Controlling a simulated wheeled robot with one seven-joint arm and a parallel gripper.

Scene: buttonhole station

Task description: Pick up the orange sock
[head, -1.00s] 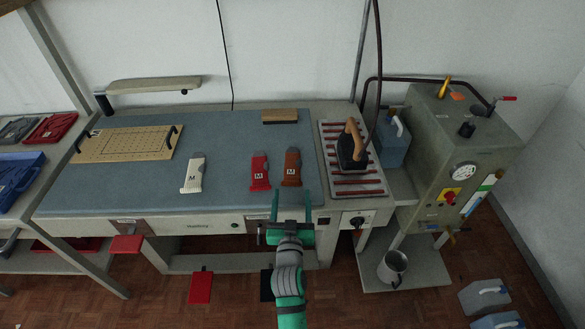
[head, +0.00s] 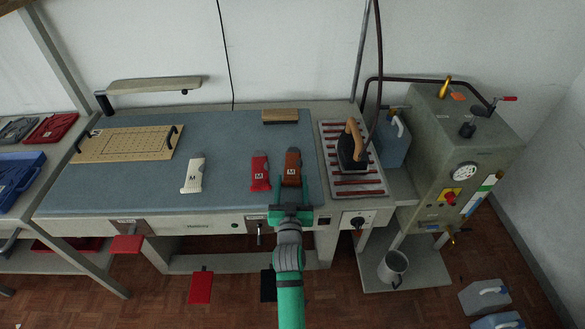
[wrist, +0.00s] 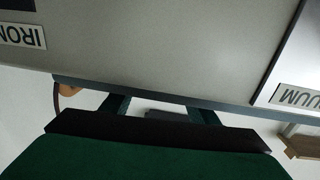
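The orange-brown sock (head: 292,165) lies on the blue-grey table top, near its front right, with a pale label on it. My gripper (head: 290,184) is open, its two green fingers apart at the near end of the sock. The fingertips appear on either side of that near end; I cannot tell their exact height over the table. In the wrist view the two fingers (wrist: 160,108) reach past the table's front edge, and the sock cannot be made out there.
A red sock (head: 260,172) lies close to the left, and a white sock (head: 193,174) further left. An iron (head: 352,148) stands on a railed rest (head: 372,188) to the right. A wooden block (head: 280,116) lies behind. The blue-grey table (head: 225,150) is clear between the white and red socks.

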